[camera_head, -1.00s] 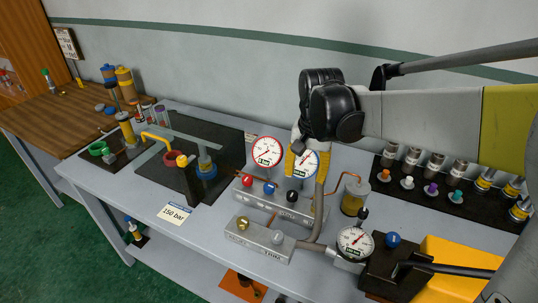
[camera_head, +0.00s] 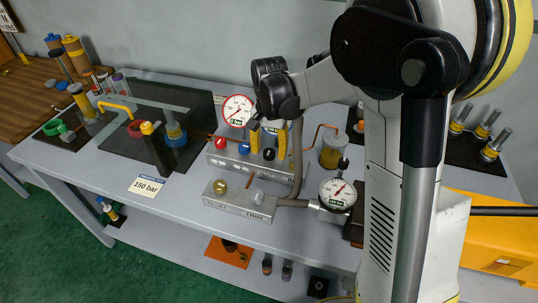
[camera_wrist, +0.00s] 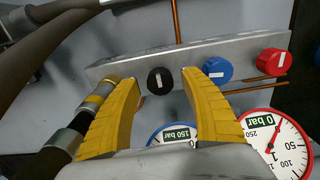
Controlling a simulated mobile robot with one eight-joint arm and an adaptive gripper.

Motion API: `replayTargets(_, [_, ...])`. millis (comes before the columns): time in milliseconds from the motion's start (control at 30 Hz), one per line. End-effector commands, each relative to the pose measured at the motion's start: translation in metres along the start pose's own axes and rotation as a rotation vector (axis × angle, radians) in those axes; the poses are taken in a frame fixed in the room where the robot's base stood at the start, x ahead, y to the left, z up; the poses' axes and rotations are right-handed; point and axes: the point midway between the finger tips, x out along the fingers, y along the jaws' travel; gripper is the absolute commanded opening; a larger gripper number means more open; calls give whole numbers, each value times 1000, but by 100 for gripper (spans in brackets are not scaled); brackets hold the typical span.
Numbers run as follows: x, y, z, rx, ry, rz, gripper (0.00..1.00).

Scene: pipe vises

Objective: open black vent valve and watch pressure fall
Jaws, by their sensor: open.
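The black vent knob (camera_head: 268,154) sits at the right end of the knob row on the grey valve block (camera_head: 225,159). In the wrist view the black knob (camera_wrist: 160,81), with a pale mark across it, shows between the fingertips. My gripper (camera_wrist: 171,77) is open, its yellow fingers on either side of the knob; I cannot tell whether they touch it. It also shows in the head view (camera_head: 268,143). A red-rimmed gauge (camera_head: 237,110) stands behind the block. A blue-rimmed gauge (camera_wrist: 173,135) is mostly hidden by my gripper.
Blue (camera_wrist: 207,72) and red (camera_wrist: 273,62) knobs sit beside the black one. A lower block (camera_head: 238,203) with a gauge (camera_head: 337,193) stands in front, joined by a grey hose (camera_head: 297,165). The table is clear around the 150 bar card (camera_head: 146,186).

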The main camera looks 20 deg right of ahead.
Motion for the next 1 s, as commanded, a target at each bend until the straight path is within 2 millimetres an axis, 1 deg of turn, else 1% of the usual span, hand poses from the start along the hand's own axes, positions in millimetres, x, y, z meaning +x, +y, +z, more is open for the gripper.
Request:
replayTargets(100, [5,0,0,0,0,0,53])
replayTargets(333, [5,0,0,0,0,0,53])
replayTargets(367, [5,0,0,0,0,0,46])
replayTargets(400, [4,0,0,0,0,0,34])
replayTargets(467, [4,0,0,0,0,0,15])
replayTargets(500, [4,0,0,0,0,0,3])
replayTargets(533, [4,0,0,0,0,0,0])
replayTargets(833, [4,0,0,-26,0,0,0])
replayTargets(1000, [4,0,0,-99,0,0,0])
